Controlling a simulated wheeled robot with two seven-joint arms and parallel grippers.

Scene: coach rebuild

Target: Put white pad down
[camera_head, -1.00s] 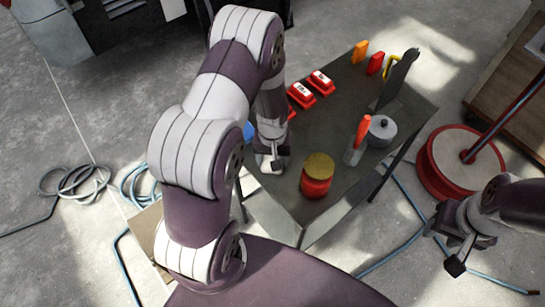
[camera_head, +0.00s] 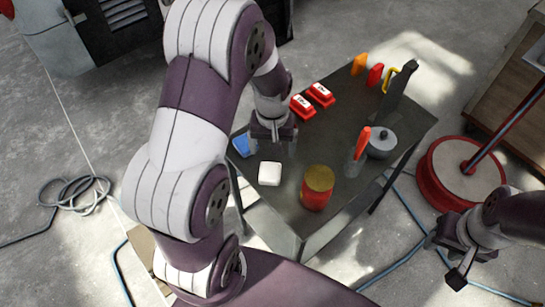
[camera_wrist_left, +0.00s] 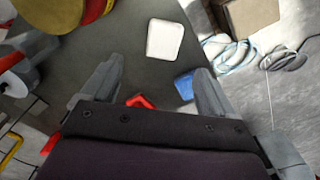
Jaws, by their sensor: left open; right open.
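The white pad (camera_head: 270,173) lies flat on the dark tabletop, near the table's left edge. It also shows in the left wrist view (camera_wrist_left: 165,39), beyond the fingertips and apart from them. My left gripper (camera_head: 274,143) is open and empty, above the table and behind the pad in the head view. In the left wrist view its two fingers (camera_wrist_left: 158,78) stand wide apart with nothing between them. My right gripper (camera_head: 452,262) is open and empty at the lower right, away from the table.
A blue pad (camera_head: 244,144) lies left of my left gripper. A red jar with a yellow lid (camera_head: 318,188) stands right of the white pad. Red boxes (camera_head: 312,99), a grey pot (camera_head: 381,138) and a red-handled tool (camera_head: 358,150) are on the table (camera_head: 330,140). A red reel (camera_head: 447,175) stands right.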

